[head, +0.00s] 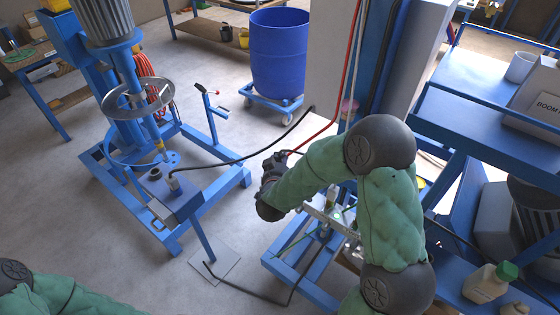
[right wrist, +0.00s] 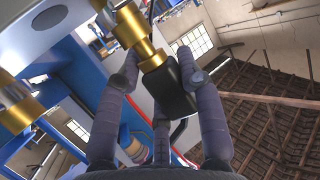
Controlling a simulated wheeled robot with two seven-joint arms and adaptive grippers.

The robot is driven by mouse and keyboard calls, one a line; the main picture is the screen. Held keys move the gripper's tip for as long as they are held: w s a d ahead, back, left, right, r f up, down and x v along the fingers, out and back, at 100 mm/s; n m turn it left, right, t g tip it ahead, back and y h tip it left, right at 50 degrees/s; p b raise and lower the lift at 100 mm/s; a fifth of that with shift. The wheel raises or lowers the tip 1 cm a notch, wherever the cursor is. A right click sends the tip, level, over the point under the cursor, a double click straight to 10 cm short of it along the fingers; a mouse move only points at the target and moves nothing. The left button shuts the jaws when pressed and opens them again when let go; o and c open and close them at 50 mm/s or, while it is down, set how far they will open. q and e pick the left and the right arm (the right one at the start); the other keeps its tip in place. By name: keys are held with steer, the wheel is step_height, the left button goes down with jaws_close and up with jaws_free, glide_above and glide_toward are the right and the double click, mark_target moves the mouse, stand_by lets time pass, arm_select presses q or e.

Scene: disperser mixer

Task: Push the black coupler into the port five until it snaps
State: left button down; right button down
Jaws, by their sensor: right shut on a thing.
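My right gripper (right wrist: 158,64) is shut on the black coupler (right wrist: 172,92), a dark block with a brass collar, between its grey fingers. Just beyond the collar, in line with it, is a brass port (right wrist: 130,26) on a pale plate (right wrist: 60,25); the two look end to end, but I cannot tell whether they are joined. A second brass port (right wrist: 18,105) is at the left edge. No port number is readable. In the head view my right gripper (head: 273,168) is small and dark, and the coupler cannot be made out. My left gripper is out of view.
A red hose (head: 338,95) hangs near my right gripper. A black hose (head: 240,157) runs from there to the blue mixer stand (head: 180,200). A blue frame (head: 290,268) stands below my right arm.

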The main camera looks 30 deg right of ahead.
steer(key=shift+f+b, duration=0.4)
steer(key=shift+f, duration=0.2)
steer(key=c, duration=0.7)
jaws_free()
steer(key=v, duration=1.2)
steer(key=shift+a, duration=0.1)
